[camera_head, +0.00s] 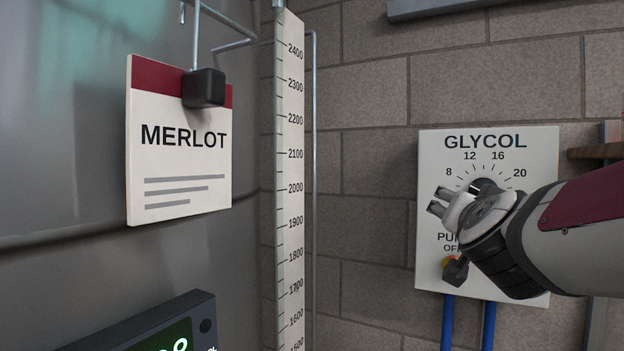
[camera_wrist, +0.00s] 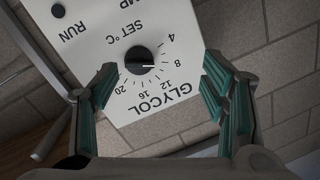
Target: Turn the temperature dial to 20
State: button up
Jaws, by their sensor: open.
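The temperature dial (camera_head: 482,185) is a black round knob on the white GLYCOL panel (camera_head: 436,150), partly hidden by my gripper in the head view. In the wrist view the dial (camera_wrist: 139,56) shows whole, ringed by numbers from 4 to 20. Its white pointer line points close to 8. My gripper (camera_head: 438,201) is in front of the panel, its fingertips just left of the dial in the head view. In the wrist view the open, empty fingers (camera_wrist: 158,88) are apart, with the dial beyond and between them, not touched as far as I can see.
Below the dial is a black pump switch lever (camera_head: 455,270) near OFF. Blue pipes (camera_head: 447,322) run down from the panel. A tall level scale (camera_head: 290,180) and a tank with a MERLOT card (camera_head: 180,155) stand left. A dark display box (camera_head: 150,330) is at lower left.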

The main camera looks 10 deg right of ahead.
aim_at(475, 186)
jog(key=w+d, duration=0.3)
jog(key=d, duration=0.1)
jog(key=w+d+r+m+h, duration=0.1)
jog(key=w+d, duration=0.2)
jog(key=w, duration=0.1)
jog(key=w+d+r+m+h, duration=0.1)
jog(key=w+d, duration=0.3)
jog(key=shift+d, duration=0.35)
jog(key=shift+c, duration=0.6)
jog(key=shift+r, duration=0.1)
jog(key=c, duration=1)
